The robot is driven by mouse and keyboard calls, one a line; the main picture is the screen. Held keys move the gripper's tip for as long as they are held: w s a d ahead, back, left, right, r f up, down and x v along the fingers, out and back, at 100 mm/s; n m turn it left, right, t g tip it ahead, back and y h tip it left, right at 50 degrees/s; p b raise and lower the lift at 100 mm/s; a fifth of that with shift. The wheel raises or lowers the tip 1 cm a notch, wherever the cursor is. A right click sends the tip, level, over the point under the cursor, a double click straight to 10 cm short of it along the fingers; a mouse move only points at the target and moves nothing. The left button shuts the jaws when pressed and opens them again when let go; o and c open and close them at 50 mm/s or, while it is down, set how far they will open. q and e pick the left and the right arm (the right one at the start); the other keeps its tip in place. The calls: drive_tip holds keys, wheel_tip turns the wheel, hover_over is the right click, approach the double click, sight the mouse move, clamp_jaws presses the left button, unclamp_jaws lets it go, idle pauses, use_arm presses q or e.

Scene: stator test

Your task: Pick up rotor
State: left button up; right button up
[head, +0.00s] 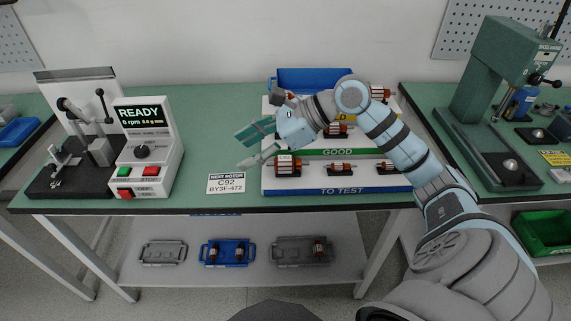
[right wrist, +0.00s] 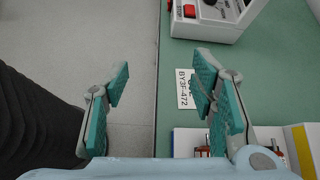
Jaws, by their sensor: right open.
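Several rotors with copper windings and dark red and white parts lie on a stepped rack. On the front TO TEST step are a thick rotor (head: 287,168) at left, a slimmer rotor (head: 340,168) in the middle and another (head: 386,167) at right. One rotor (head: 338,131) lies on the GOOD step. My right gripper (head: 259,146) is open and empty, above the bench just left of the rack, near the thick rotor but apart from it. My left gripper is not in view.
A card (head: 226,184) reads NEXT ROTOR C92 BY3F-472. The rack (head: 330,190) stands at the bench's front edge, with a blue bin (head: 300,76) behind. A test machine (head: 150,150) showing READY stands at left. Trays (head: 163,252) lie on the lower shelf.

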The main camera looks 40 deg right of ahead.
sight(289, 159)
drive_tip(key=s+d+f+g+h, duration=0.1)
drive_tip(key=s+d+g+h, duration=0.15)
drive_tip(key=d+h, duration=0.85)
drive_tip(key=w+f+y, duration=0.1)
drive_tip(key=w+f, duration=0.1)
drive_tip(key=f, duration=0.2)
drive_tip(key=w+d+f+y, duration=0.1)
drive_tip(key=f, duration=0.3)
drive_tip(key=w+f+y+b, duration=0.1)
drive_tip(key=w+f+y, duration=0.1)
drive_tip(key=f, duration=0.2)
drive_tip(key=shift+w+d+f+t, duration=0.2)
drive_tip(key=shift+w+f+t, duration=0.1)
drive_tip(key=shift+t, duration=0.05)
drive_tip(key=shift+r, duration=0.1)
clamp_jaws()
